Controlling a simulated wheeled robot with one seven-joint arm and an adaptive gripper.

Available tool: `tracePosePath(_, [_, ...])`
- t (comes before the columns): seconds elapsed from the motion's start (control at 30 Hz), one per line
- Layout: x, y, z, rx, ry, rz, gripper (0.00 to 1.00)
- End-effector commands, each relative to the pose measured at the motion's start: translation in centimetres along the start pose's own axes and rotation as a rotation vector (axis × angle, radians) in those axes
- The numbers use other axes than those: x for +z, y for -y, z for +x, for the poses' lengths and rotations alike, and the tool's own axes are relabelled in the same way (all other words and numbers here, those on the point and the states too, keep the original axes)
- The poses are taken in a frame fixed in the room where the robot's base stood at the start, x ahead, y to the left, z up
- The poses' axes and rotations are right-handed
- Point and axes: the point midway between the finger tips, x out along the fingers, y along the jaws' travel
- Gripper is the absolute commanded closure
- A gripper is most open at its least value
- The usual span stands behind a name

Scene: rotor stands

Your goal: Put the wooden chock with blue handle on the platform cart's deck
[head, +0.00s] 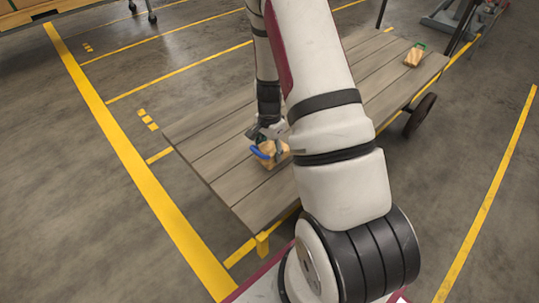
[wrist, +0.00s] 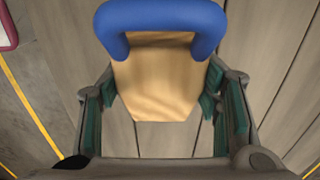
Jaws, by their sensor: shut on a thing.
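The wooden chock with blue handle (head: 272,155) is at my gripper, over the left part of the platform cart's grey plank deck (head: 215,130). In the wrist view the chock's pale wooden body (wrist: 160,82) lies between the green finger pads, with its blue handle (wrist: 160,20) at the top. My gripper (head: 272,143) is shut on the chock. The chock is on or just above the deck; I cannot tell whether it touches. My arm hides the middle of the deck in the head view.
A second wooden chock with a green handle (head: 414,55) sits at the deck's far right end. A black wheel (head: 420,115) shows at the cart's right side. Yellow floor lines (head: 120,140) run left of the cart. The deck's left part is otherwise clear.

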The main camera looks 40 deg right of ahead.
Motion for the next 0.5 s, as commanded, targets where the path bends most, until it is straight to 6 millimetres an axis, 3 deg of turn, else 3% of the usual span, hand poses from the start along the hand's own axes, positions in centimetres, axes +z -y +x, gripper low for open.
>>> tracePosePath(0.1, [0.0,0.0,1.9,-0.001,0.000,0.000,0.81])
tracePosePath(0.47, [0.0,0.1,2.1,-0.002,-0.001,-0.001,0.81])
tracePosePath(0.5, [0.0,0.0,2.2,-0.002,-0.001,-0.001,0.40])
